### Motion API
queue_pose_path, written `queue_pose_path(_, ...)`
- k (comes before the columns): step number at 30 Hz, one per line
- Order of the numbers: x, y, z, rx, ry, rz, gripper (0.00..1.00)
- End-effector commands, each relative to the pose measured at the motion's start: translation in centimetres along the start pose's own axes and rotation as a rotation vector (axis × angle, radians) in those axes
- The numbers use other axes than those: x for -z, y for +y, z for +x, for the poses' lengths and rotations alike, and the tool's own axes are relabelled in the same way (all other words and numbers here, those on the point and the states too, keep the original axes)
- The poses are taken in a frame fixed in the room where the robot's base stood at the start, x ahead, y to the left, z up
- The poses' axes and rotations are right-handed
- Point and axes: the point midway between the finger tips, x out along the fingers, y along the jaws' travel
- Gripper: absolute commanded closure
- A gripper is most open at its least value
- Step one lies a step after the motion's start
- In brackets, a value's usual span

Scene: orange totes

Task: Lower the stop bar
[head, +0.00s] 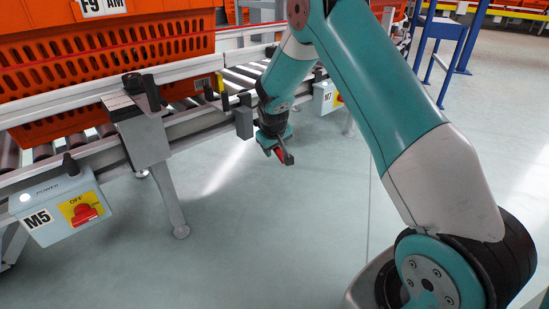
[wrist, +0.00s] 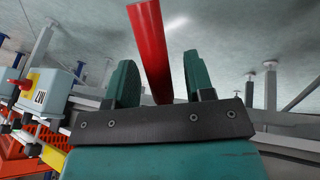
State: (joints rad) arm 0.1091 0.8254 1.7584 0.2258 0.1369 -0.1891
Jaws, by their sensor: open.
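A red bar (wrist: 150,40), apparently the stop bar or its handle, runs between the two teal fingers of my gripper (wrist: 160,75) in the wrist view. The fingers are open, one on each side of the bar, with a visible gap on both sides. The bar's near end is hidden behind the dark palm plate. In the head view my gripper (head: 281,158) hangs low beside the conveyor's near side, and only a small bit of red (head: 280,154) shows at its fingers. The bar's mounting is hidden by my arm.
The roller conveyor (head: 188,123) carries orange totes (head: 110,60). A power box labelled M5 (head: 62,207) and another box labelled M7 (head: 327,98) hang on its near side. A grey bracket (head: 243,122) is just left of my gripper. The floor (head: 260,230) in front is clear.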

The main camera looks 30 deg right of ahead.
Motion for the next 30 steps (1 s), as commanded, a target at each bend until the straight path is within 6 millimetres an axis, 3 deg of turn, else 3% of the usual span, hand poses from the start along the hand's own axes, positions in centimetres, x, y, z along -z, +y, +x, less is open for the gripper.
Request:
queue_pose_path(4, 0.0, -0.1, 1.8, 0.000, 0.001, 0.000, 0.52)
queue_pose_path(15, 0.1, 0.0, 2.1, 0.000, 0.001, 0.000, 0.52)
queue_pose_path(22, 0.0, 0.0, 2.1, 0.000, 0.001, 0.000, 1.00)
queue_pose_path(30, 0.0, 0.3, 1.8, -0.002, -0.010, -0.001, 1.00)
